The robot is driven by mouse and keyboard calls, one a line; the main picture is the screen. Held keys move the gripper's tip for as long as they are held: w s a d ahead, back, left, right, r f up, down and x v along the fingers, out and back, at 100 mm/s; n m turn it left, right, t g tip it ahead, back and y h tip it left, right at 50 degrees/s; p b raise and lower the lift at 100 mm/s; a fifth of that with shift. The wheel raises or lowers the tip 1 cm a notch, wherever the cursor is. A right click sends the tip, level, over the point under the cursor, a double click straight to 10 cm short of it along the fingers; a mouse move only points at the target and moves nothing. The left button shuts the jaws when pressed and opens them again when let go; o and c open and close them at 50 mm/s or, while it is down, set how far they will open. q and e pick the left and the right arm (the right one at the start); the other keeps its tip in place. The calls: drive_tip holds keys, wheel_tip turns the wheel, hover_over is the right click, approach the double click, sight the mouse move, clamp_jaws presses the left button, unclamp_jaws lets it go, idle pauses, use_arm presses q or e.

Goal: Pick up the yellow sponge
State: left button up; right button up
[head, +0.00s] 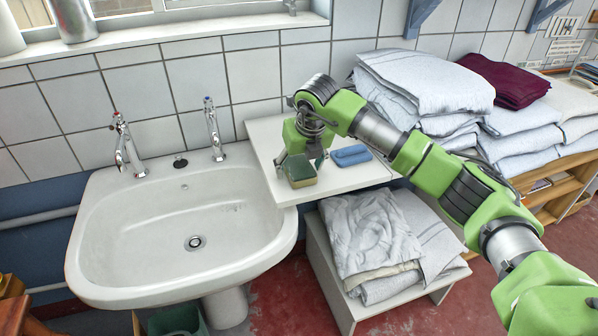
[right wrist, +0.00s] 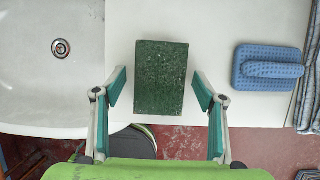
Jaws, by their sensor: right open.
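The yellow sponge (head: 301,183) has a dark green scouring top and lies on the white shelf (head: 262,132) beside the sink. In the right wrist view only the green top of the sponge (right wrist: 161,76) shows. My right gripper (head: 302,160) points down over the sponge. In the right wrist view the open fingers of my right gripper (right wrist: 160,89) stand to the left and right of the sponge's near half, with a gap on each side. My left gripper is in neither view.
A blue brush (head: 351,155) lies on the shelf right of the sponge. The white sink (head: 190,215) with two taps is to the left. Folded linen (head: 425,82) is stacked at the right and back. A tiled wall (head: 255,75) stands behind.

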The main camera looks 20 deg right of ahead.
drive_tip(key=shift+f, duration=0.15)
drive_tip(key=c, duration=0.8)
